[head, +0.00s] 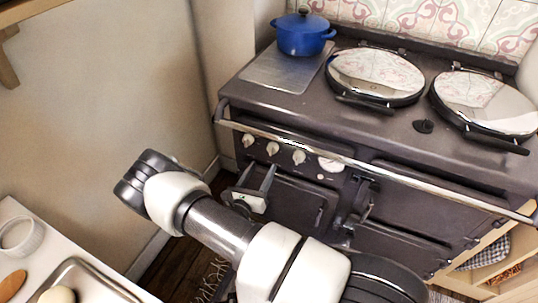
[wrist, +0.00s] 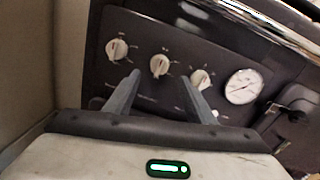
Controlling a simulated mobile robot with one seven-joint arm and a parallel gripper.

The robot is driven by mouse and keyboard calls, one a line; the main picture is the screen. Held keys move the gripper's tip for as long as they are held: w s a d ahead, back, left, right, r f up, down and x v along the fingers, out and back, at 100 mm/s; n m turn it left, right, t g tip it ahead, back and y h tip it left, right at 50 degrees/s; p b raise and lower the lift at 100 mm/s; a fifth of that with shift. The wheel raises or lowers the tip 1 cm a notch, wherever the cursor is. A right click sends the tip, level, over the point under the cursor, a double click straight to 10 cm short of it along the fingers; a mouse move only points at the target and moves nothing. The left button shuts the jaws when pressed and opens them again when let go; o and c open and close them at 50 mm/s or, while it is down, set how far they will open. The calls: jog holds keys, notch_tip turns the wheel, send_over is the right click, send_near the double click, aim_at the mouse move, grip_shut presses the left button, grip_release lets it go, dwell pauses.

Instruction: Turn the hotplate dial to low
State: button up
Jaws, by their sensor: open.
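The dark range (head: 300,205) has three cream dials on its front: a left dial (head: 248,140), a middle dial (head: 272,148) and a right dial (head: 298,157). The labels are too small to read, so I cannot tell which is the hotplate dial. In the wrist view, the left (wrist: 117,48), middle (wrist: 159,65) and right (wrist: 201,80) dials all show. My gripper (head: 258,172) is open and empty, just below the dials. In the wrist view, its fingertips (wrist: 160,79) lie on either side of the middle dial and below it, apparently apart from it.
A round white gauge (wrist: 243,86) is right of the dials. A chrome rail (head: 380,172) runs across the range front above them. A blue pot (head: 303,38) stands on the flat hotplate (head: 285,72). A white counter (head: 40,255) is at lower left.

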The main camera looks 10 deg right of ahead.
aim_at(270, 153)
jog(key=x, duration=0.8)
jog(key=shift+a, duration=0.1)
jog(key=shift+c, duration=0.5)
jog(key=c, duration=0.9)
jog(key=shift+c, duration=0.2)
jog(key=shift+m+b, duration=0.3)
jog(key=shift+m, duration=0.1)
jog(key=m, duration=0.5)
jog(key=shift+m+b, duration=0.3)
jog(key=m, duration=0.5)
jog(key=shift+m+h, duration=0.3)
jog(key=shift+f, duration=0.1)
